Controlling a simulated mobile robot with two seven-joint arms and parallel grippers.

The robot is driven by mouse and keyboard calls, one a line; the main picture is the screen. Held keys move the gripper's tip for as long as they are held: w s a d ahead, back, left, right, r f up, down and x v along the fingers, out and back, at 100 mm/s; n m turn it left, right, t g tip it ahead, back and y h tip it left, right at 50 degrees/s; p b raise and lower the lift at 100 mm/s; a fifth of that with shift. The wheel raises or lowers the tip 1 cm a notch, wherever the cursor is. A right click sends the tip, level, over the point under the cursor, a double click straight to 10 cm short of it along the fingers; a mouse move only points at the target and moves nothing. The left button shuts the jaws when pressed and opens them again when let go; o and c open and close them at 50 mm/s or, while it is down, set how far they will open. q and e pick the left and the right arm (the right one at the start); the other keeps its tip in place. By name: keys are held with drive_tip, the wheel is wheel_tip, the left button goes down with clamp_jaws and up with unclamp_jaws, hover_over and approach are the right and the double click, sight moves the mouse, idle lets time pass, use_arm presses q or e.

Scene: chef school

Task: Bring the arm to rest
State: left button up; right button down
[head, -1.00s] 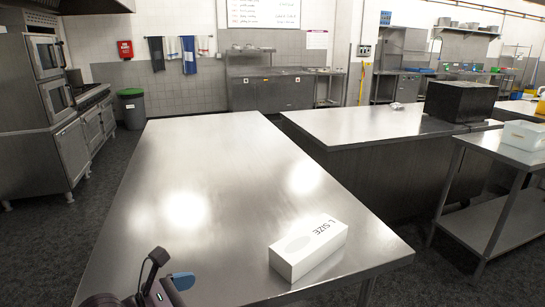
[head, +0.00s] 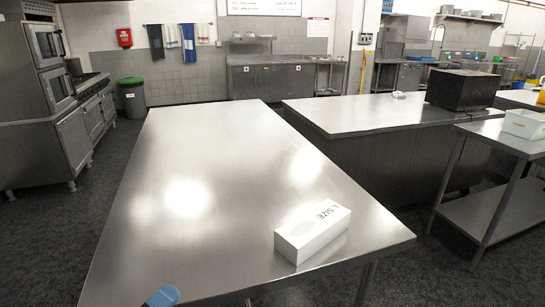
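Only a small blue-tipped part of my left gripper (head: 164,296) shows at the bottom edge of the head view, over the near left end of the steel table (head: 215,150). The rest of that gripper and its arm are out of the picture, so I cannot tell whether it is open or shut. My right gripper is not in view. A white box marked "L SIZE" (head: 313,236) lies on the near right part of the table, apart from the blue tip.
The rest of the table top is bare. A second steel counter (head: 380,112) with a black box (head: 463,90) stands to the right, beside a shelved steel table holding a white tub (head: 525,124). Ovens (head: 50,65) and a green-lidded bin (head: 132,97) are at left.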

use_arm(q)
drive_tip(key=s+a+f+n+g+y, duration=0.1)
drive_tip(key=s+a+f+n+y, duration=0.2)
drive_tip(key=f+n, duration=0.3)
drive_tip(key=s+a+f+n+g+y, duration=0.2)
drive_tip(key=s+f+n, duration=0.4)
drive_tip(key=n, duration=0.4)
drive_tip(key=s+a+f+n+g+y, duration=0.2)
drive_tip(key=s+a+f+n+y, duration=0.2)
drive_tip(key=f+n, duration=0.3)
drive_tip(key=shift+s+f+n+y, duration=0.3)
drive_tip(key=shift+f+n+y, duration=0.1)
drive_tip(key=shift+f+y, duration=0.3)
drive_tip(key=shift+a, duration=0.1)
